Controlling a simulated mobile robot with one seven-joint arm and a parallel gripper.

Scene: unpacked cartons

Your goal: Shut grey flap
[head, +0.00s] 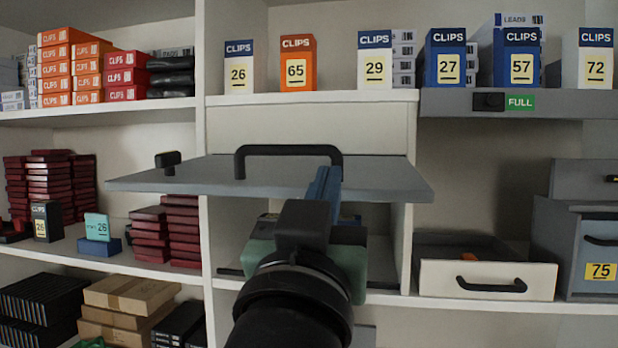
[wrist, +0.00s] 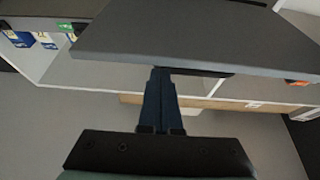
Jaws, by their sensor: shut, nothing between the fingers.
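The grey flap (head: 200,175) is raised and stands out nearly level in front of an open compartment in the middle of the shelf unit. A black bar handle (head: 288,150) stands up from its upper face, and a black knob (head: 167,160) is near its left end. My gripper (head: 328,172) is shut and empty, its blue fingers overlapping the flap's front edge near the handle's right leg. In the wrist view the fingertips (wrist: 160,72) are close to the edge of the flap (wrist: 190,38). I cannot tell whether they touch it. My arm hides much of the compartment.
Number-labelled clip boxes (head: 298,62) line the shelf above. A white drawer (head: 486,278) stands open at the lower right, beside a grey unit marked 75 (head: 600,270). Dark red boxes (head: 180,228) are stacked left of the compartment. The space in front of the flap's left part looks clear.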

